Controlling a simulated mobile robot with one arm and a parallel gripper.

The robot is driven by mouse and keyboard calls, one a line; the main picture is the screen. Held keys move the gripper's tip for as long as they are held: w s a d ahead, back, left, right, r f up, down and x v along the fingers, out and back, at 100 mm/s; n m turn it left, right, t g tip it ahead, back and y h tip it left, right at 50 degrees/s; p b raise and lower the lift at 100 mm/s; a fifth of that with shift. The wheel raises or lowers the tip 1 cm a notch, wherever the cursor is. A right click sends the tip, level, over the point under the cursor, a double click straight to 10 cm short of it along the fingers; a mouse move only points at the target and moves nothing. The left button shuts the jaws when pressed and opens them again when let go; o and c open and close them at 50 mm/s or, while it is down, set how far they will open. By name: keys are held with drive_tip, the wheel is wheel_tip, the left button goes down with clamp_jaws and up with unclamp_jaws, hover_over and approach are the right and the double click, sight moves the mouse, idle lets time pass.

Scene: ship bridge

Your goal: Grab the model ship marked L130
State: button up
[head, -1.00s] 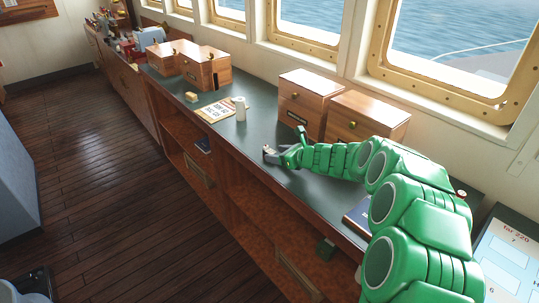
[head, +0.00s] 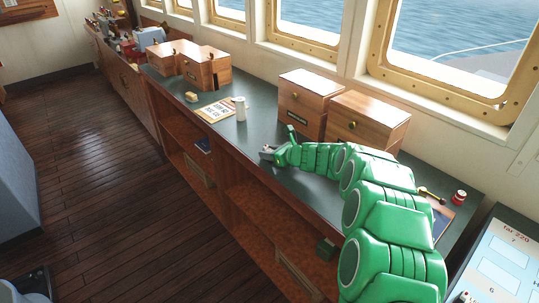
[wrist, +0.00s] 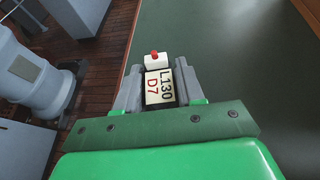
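The model ship marked L130 (wrist: 159,86) shows in the wrist view, with a pale label reading "L130 D7" and a white block with a red top at its far end. My gripper (wrist: 158,82) has one grey finger on each side of it, both against its sides. In the head view my gripper (head: 268,152) is low at the front edge of the dark green counter (head: 258,128). There the ship is too small and too covered to make out clearly.
Wooden boxes (head: 309,92) stand behind my gripper along the windows. A red-and-white can (head: 459,197) stands right of my arm. The wooden floor (head: 100,165) is clear.

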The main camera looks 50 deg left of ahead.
drive_tip(key=c, duration=0.5)
